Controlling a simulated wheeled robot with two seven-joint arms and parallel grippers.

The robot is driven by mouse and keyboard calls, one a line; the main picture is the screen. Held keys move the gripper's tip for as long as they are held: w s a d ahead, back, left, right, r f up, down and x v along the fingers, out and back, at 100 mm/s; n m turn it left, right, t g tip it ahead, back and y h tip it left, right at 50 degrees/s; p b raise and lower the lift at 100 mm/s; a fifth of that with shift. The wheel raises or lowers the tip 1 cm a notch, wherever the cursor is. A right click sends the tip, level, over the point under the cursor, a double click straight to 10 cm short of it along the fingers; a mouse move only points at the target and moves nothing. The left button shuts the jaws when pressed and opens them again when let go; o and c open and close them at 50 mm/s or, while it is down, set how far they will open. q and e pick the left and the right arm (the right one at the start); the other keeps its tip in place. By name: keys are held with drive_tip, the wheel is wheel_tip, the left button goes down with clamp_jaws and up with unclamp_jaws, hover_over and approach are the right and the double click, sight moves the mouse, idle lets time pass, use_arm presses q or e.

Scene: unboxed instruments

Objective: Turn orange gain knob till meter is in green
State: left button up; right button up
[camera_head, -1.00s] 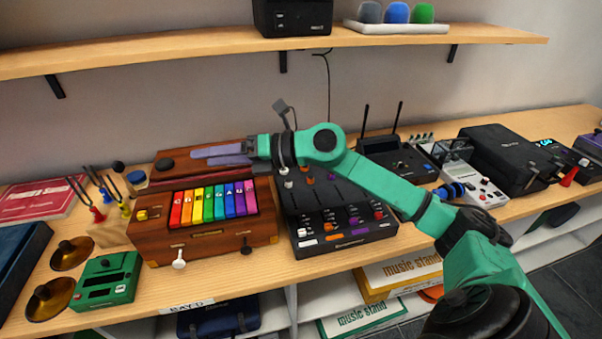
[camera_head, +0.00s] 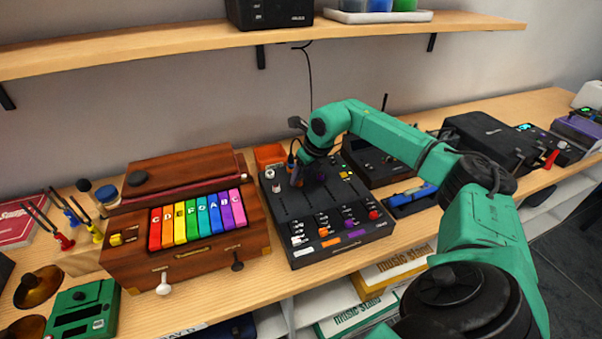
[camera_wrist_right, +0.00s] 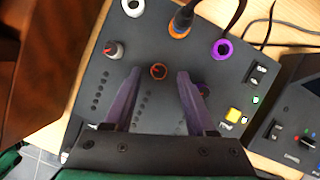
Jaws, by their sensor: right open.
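The black mixer (camera_head: 283,222) stands on the bench, with rows of small dark dots and faders on its top. In the right wrist view the orange gain knob (camera_wrist_right: 158,71) sits between the tips of my right gripper's (camera_wrist_right: 158,78) two purple fingers, with a gap on each side. A dark dotted column (camera_wrist_right: 141,103), perhaps the meter, runs below the knob; I see no lit dots in it. In the head view my right gripper (camera_head: 296,174) points down over the mixer's back part and hides the knob. My left gripper is out of view.
A grey-white knob (camera_wrist_right: 113,50) stands left of the orange one. An orange plug with a cable (camera_wrist_right: 181,20) and a purple socket (camera_wrist_right: 222,48) are behind it. A wooden rainbow-key instrument (camera_head: 190,258) stands left of the mixer, and a black device (camera_head: 362,160) right.

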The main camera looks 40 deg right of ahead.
drive_tip(key=shift+w+a+f, duration=0.1)
drive_tip(key=shift+w+f, duration=0.1)
drive_tip(key=shift+f, duration=0.4)
clamp_jaws()
drive_tip(key=m+h, duration=0.1)
drive_tip(key=m, duration=0.2)
drive_tip(key=shift+w+a, duration=0.1)
drive_tip(key=shift+a, duration=0.05)
drive_tip(key=m+h, duration=0.1)
drive_tip(key=m, duration=0.2)
drive_tip(key=m+g+h+b, duration=0.1)
drive_tip(key=m, duration=0.1)
drive_tip(key=shift+w+a+r+m, duration=0.1)
drive_tip(key=shift+a+m, duration=0.05)
drive_tip(key=shift+m, duration=0.25)
unclamp_jaws()
